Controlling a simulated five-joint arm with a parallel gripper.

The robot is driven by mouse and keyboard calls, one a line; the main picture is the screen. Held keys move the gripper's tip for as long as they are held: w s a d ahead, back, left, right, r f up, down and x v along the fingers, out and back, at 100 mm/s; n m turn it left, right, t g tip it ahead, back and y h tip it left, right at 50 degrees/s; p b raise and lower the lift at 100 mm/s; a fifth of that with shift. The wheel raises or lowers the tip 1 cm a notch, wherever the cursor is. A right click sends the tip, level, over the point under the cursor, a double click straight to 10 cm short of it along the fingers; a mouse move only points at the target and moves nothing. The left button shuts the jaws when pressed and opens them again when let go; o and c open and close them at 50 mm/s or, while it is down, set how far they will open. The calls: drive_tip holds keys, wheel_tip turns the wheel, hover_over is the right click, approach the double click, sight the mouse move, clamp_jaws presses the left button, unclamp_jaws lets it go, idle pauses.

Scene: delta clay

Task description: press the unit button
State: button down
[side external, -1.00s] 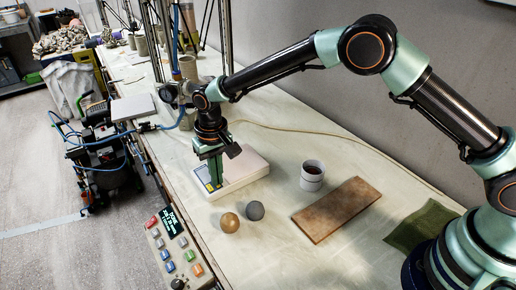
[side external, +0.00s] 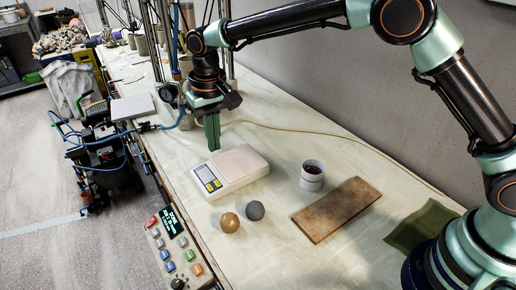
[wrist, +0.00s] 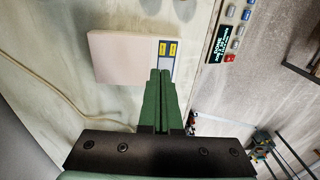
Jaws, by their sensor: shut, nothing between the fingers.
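A pale scale (side external: 240,165) lies on the table, with a control panel (side external: 206,179) at its front left end. In the wrist view the scale (wrist: 118,58) shows a blue panel with two yellow buttons (wrist: 168,49) and a grey display. The button labels are too small to read, so I cannot tell which is the unit button. My gripper (side external: 213,149) is shut and empty, its green fingers pointing down, above and behind the panel end of the scale. In the wrist view my fingertips (wrist: 160,72) overlap the panel's near edge; they look apart from the scale.
A tan ball (side external: 229,222) and a grey ball (side external: 255,210) lie in front of the scale. A white cup (side external: 312,176) and a brown board (side external: 337,209) are to the right. A button console (side external: 174,250) is at the table's front edge. A cord (side external: 300,130) runs behind.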

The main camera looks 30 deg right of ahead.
drive_tip(key=shift+d+r, duration=0.1)
drive_tip(key=shift+r, duration=1.55)
drive_tip(key=s+d+r+t, duration=0.1)
drive_tip(key=s+d+r, duration=0.2)
drive_tip(key=d+r, duration=0.3)
drive_tip(key=s+d+r+t, duration=0.1)
drive_tip(key=s+d+r, duration=0.3)
drive_tip(key=d, duration=0.3)
drive_tip(key=s+d+f+t, duration=0.2)
drive_tip(key=s+d+t, duration=0.1)
drive_tip(key=s+d, duration=0.7)
drive_tip(key=s, duration=0.2)
drive_tip(key=shift+s+d, duration=0.2)
drive_tip(key=shift+s, duration=0.15)
